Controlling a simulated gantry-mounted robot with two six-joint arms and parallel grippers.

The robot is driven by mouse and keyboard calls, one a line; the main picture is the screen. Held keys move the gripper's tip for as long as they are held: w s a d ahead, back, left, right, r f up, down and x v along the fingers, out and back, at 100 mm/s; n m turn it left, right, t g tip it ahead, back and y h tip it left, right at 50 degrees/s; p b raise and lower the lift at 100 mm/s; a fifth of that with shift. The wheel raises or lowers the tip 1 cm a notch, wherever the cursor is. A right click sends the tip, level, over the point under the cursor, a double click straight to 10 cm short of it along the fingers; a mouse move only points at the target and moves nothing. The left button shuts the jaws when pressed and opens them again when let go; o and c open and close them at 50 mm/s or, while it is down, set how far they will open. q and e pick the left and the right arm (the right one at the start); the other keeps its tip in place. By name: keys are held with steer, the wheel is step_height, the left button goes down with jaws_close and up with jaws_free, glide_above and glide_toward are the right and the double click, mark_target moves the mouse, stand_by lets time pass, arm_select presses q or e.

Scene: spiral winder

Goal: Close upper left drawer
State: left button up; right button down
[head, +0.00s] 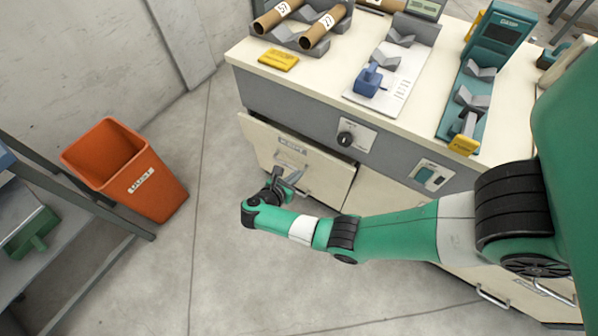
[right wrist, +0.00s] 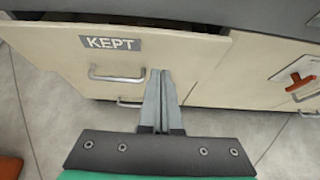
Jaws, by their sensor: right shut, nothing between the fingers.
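The upper left drawer (head: 325,175) of the bench is pulled partly out, with a dark gap along its top edge. Its cream front (right wrist: 60,55) carries a KEPT label (right wrist: 110,43) and a metal bar handle (right wrist: 117,78) in the right wrist view. My right gripper (head: 293,183) is shut and empty at the drawer front. In the right wrist view its closed fingertips (right wrist: 160,72) overlap the front just right of the handle. I cannot tell whether they touch it. My left gripper is not in view.
An orange bin (head: 150,185) stands on the floor left of the bench, beside a grey rack (head: 90,270). Cardboard tubes (head: 322,28), a yellow block (head: 278,60) and fixtures lie on the bench top. The floor before the drawer is clear.

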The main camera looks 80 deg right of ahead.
steer(key=b, duration=0.3)
glide_toward(317, 155)
step_height(317, 155, down, 4)
steer(key=d, duration=0.2)
steer(key=s+d, duration=0.1)
steer(key=d, duration=0.2)
steer(key=shift+s+d+r, duration=0.1)
steer(key=shift+s+r, duration=0.25)
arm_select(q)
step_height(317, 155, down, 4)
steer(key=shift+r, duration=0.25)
